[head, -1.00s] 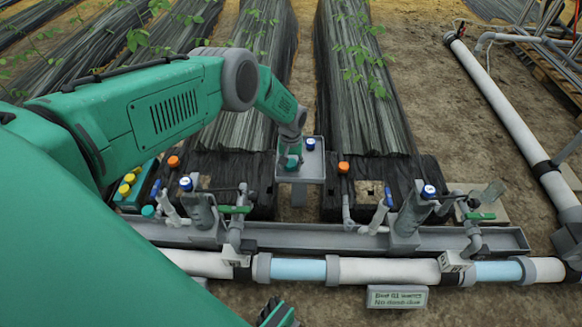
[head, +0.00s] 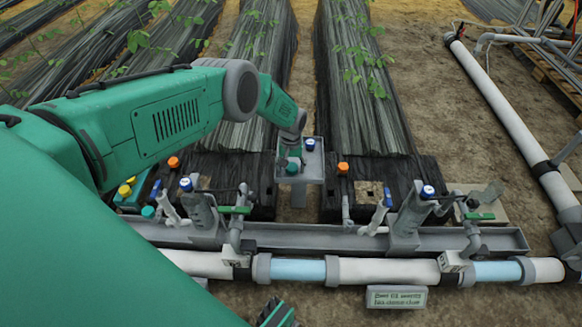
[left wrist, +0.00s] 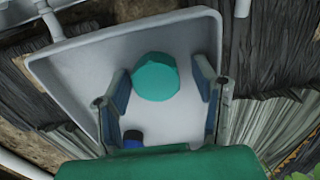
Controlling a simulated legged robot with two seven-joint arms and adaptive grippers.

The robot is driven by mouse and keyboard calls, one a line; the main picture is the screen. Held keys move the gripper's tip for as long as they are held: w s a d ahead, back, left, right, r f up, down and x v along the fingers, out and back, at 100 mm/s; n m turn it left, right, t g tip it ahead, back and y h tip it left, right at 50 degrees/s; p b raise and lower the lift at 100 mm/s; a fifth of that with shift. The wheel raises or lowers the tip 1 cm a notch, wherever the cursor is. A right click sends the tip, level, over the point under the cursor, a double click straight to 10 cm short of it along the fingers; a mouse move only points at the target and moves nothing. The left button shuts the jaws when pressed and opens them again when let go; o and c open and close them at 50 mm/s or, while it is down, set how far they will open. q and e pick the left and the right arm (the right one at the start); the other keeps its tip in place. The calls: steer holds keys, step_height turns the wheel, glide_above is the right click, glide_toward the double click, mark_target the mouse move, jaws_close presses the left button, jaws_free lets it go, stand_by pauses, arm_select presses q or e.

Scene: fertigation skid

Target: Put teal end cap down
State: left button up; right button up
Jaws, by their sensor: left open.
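The teal end cap (head: 292,168) is in the small grey tray (head: 318,172) at the centre of the head view. In the left wrist view the cap (left wrist: 156,76) appears upright on the tray floor. My left gripper (head: 291,156) is over the tray. In the left wrist view its fingers (left wrist: 163,90) are open on either side of the cap, with gaps on both sides. A blue cap (left wrist: 133,137) is near the left finger; it also shows in the head view (head: 310,144). A dark and green part, probably my right gripper (head: 277,313), shows at the bottom edge; its jaws are unclear.
A grey channel (head: 320,240) with upright fittings and blue-topped valves crosses in front of the tray. A white and blue pipe (head: 385,271) runs before it.

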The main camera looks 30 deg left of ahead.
mark_target(291, 166)
arm_select(q)
steer(key=shift+r, duration=0.3)
step_height(291, 166, up, 13)
steer(key=p, duration=0.6)
steer(key=s+d+f+m, duration=0.2)
steer(key=s+d, duration=0.3)
steer(key=s, duration=0.4)
steer(key=s+d+f+m, duration=0.1)
steer(key=s+d+f, duration=0.25)
steer(key=s, duration=0.55)
steer(key=s+r+m, duration=0.1)
steer(key=s+r, duration=0.2)
steer(key=s, duration=0.3)
steer(key=s+r+m, duration=0.1)
steer(key=s+r, duration=0.2)
steer(key=s, duration=0.4)
steer(key=s+d+r+m, duration=0.1)
steer(key=s+r, duration=0.2)
steer(key=s, duration=0.4)
steer(key=shift+s+r+m+t, duration=0.15)
steer(key=shift+r+m+t, duration=0.05)
steer(key=shift+m+t, duration=0.2)
